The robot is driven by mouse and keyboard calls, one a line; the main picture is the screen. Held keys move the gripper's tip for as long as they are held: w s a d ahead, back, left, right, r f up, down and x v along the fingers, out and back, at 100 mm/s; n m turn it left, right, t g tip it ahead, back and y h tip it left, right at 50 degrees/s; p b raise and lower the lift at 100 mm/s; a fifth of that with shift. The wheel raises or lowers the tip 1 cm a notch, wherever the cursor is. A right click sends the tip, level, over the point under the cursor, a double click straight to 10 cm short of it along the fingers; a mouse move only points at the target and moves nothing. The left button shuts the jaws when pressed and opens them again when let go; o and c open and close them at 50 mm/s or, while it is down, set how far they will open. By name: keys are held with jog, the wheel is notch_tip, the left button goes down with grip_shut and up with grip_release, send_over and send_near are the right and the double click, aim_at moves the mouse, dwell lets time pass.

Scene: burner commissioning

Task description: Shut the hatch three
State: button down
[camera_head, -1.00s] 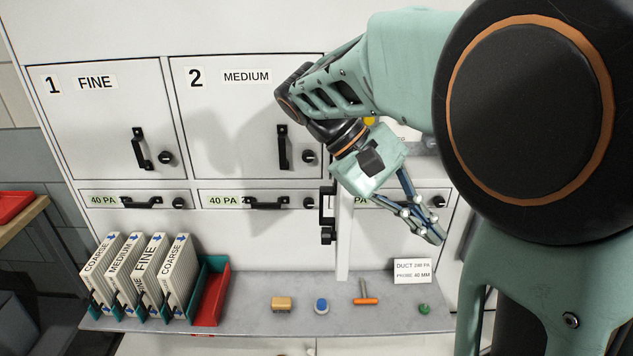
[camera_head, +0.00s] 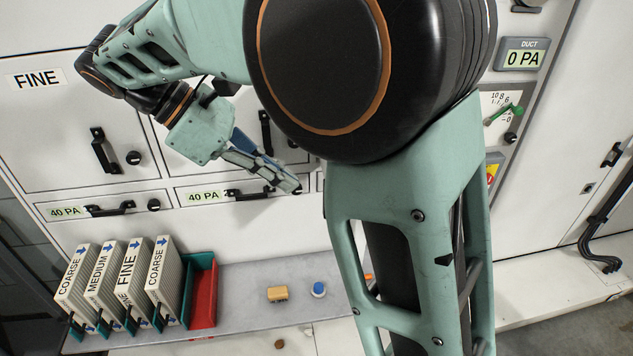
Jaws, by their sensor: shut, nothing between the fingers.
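Hatch three cannot be made out; my own arm covers the part of the cabinet to the right of the second door, so its state is hidden. My gripper (camera_head: 292,186) is shut and empty. Its fingers point down and right in front of the cabinet, by the 40 PA drawer (camera_head: 225,195) under the second door. The second door (camera_head: 285,110) is partly hidden by my arm, with its black handle (camera_head: 265,131) beside the gripper. The door labelled FINE (camera_head: 60,125) at the left looks closed.
A grey shelf (camera_head: 240,310) runs below, with several labelled filters (camera_head: 120,285), a red and green bin (camera_head: 203,290), a tan block (camera_head: 277,293) and a blue-topped knob (camera_head: 318,289). At right are a 0 PA duct display (camera_head: 522,56), a gauge with a green lever (camera_head: 505,114) and black cables (camera_head: 597,235).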

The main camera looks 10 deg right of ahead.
jog(key=d+r+x, duration=0.1)
jog(key=d+x, duration=0.1)
jog(key=x, duration=0.9)
jog(key=shift+w+d+n+p, duration=0.2)
jog(key=shift+w+n+p, duration=0.15)
jog(key=shift+w, duration=0.25)
jog(key=shift+r, duration=0.15)
